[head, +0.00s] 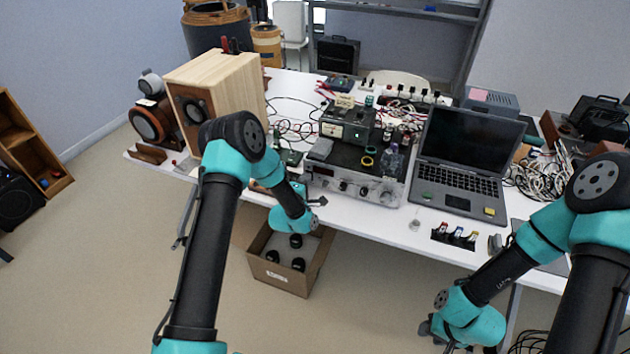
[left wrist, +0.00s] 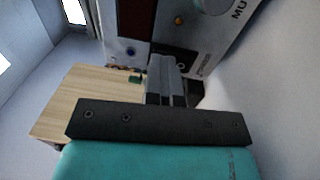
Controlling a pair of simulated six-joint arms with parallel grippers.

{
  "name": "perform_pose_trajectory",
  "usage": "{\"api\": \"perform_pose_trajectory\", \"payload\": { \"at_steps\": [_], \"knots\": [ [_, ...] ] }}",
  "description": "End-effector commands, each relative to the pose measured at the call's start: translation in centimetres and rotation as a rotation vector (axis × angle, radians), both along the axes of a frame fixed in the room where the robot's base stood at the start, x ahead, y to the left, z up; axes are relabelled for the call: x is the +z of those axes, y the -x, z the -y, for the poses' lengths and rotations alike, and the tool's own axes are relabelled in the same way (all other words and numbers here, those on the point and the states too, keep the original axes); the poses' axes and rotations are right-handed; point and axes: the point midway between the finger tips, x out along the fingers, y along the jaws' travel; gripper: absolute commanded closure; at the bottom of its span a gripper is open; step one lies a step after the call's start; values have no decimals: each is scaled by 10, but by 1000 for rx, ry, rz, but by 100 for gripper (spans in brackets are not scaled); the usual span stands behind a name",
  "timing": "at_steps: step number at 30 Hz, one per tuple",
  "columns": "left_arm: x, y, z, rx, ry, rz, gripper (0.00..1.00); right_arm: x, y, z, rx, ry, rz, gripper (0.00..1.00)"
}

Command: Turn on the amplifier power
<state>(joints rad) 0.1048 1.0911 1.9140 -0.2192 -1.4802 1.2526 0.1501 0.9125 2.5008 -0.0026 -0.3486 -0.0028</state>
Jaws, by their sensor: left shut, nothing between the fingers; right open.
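The amplifier (head: 352,187) is the grey unit with knobs on its front panel, at the front edge of the white table in the head view. Its front face (left wrist: 207,45) fills the upper part of the left wrist view, with an orange button, a blue button and a small round control. My left gripper (head: 320,202) is shut and empty close to the amplifier's left front. In the left wrist view its fingers (left wrist: 167,82) reach up against the panel beside the round control; I cannot tell whether they touch. My right gripper (head: 428,328) is open, low in front of the table.
A wooden speaker box (head: 218,95) stands left of the amplifier. A black meter (head: 350,122) and small parts lie on top of the amplifier. An open laptop (head: 462,160) is to its right. A cardboard box (head: 283,280) with dark round items stands on the floor below.

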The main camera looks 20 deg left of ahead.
Motion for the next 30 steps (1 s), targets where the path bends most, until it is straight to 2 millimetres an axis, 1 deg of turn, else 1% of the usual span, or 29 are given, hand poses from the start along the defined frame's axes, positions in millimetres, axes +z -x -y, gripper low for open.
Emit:
{"api": "perform_pose_trajectory", "payload": {
  "at_steps": [1,8,11,14,20,30],
  "knots": [
    [2,0,-7,9,-2,-5,100,0,0,1,-2,0,-1,57],
    [2,-1,-3,2,-2,-1,100,0,0,0,0,0,0,57],
    [3,2,-2,0,-2,-1,100,0,0,0,0,0,0,57],
    [3,9,0,-3,-2,-4,100,0,0,0,0,0,0,57],
    [7,36,6,-15,0,-7,100,0,0,0,0,0,0,57],
    [15,101,-1,-14,0,-8,100,0,0,0,0,0,0,57]
  ]
}}
